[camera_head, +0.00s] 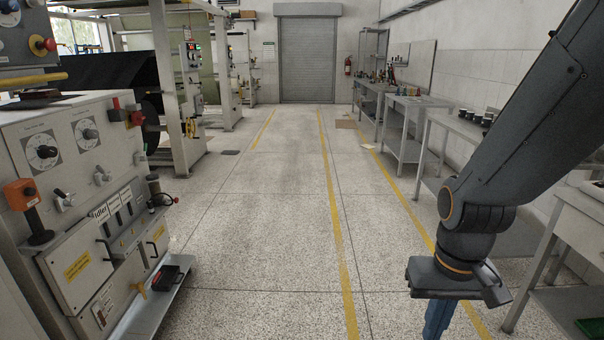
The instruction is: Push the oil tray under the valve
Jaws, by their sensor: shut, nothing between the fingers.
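A small black tray (165,278), reddish along its edge, sits on the low metal ledge (150,305) at the foot of the control cabinet on the left; it looks like the oil tray. A small yellow valve handle (139,289) sticks out of the cabinet's lower front, just left of the tray. A dark handwheel (163,200) is higher on the cabinet's side. I cannot tell for certain which is the task's valve. My gripper (437,322) points down at the lower right, far from the tray. Its blue fingers are shut and empty, their tips near the bottom edge.
The control cabinet (70,190) with dials and knobs fills the left. Workbenches (408,120) line the right wall, one close beside my arm. The speckled floor (260,250) between cabinet and gripper is clear.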

